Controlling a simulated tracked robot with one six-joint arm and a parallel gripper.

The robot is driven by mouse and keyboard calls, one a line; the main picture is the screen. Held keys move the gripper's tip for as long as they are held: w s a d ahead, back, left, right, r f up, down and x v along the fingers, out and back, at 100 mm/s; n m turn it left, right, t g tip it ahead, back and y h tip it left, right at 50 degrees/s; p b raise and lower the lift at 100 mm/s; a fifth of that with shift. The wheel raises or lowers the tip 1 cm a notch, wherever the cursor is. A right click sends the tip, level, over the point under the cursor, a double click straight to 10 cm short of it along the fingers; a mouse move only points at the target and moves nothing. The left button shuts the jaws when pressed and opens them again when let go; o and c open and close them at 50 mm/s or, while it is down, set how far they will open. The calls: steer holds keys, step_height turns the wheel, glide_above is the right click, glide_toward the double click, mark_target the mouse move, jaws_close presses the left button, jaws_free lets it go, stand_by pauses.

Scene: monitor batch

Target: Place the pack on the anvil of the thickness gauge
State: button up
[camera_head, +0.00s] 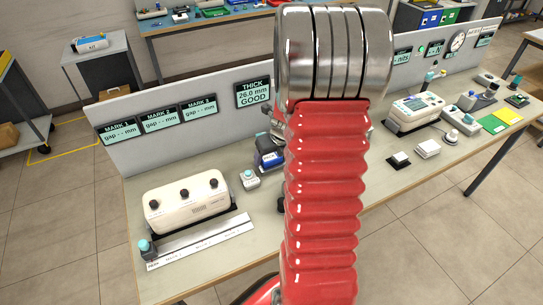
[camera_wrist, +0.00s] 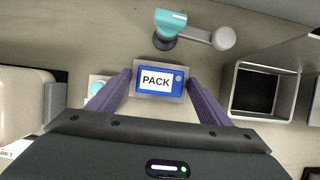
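The pack (camera_wrist: 156,81) is a small grey block with a blue face and a white label reading PACK. It lies between the two purple fingers of my gripper (camera_wrist: 160,76) in the wrist view. The fingertips sit right against its left and right sides, so my gripper looks shut on it. What lies under the pack is hidden. A teal-ended grey lever part (camera_wrist: 195,34) is just beyond it. The head view's thickness display (camera_head: 254,94) reads 26.0 mm GOOD. A blue item (camera_head: 269,158) shows beside the arm.
An open-topped metal box (camera_wrist: 265,90) stands right of the pack. A white box with a teal button (camera_head: 250,179) is to the left. A cream instrument (camera_head: 187,200) and a long metal rail (camera_head: 203,240) lie farther left. The panel (camera_head: 220,120) runs behind the bench.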

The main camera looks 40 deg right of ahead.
steer(key=shift+r, duration=0.1)
steer(key=v, duration=1.2)
stand_by(0.4)
stand_by(0.5)
steer(key=s+a+r+n, duration=0.1)
steer(key=a+r+n, duration=0.3)
steer(key=a+n, duration=0.5)
steer(key=s+a+r+n, duration=0.1)
steer(key=a+r+n, duration=0.3)
steer(key=a+n, duration=0.55)
steer(key=s+a+r+n, duration=0.1)
steer(key=s+a+n, duration=0.3)
steer(key=n, duration=0.6)
steer(key=s+a+r+n+t+y, duration=0.1)
steer(key=s+a+n, duration=0.4)
steer(key=n, duration=0.5)
steer(key=shift+s+a+r+n, duration=0.3)
steer(key=shift+a+r, duration=0.4)
steer(key=shift+a, duration=0.7)
steer(key=shift+w, duration=0.1)
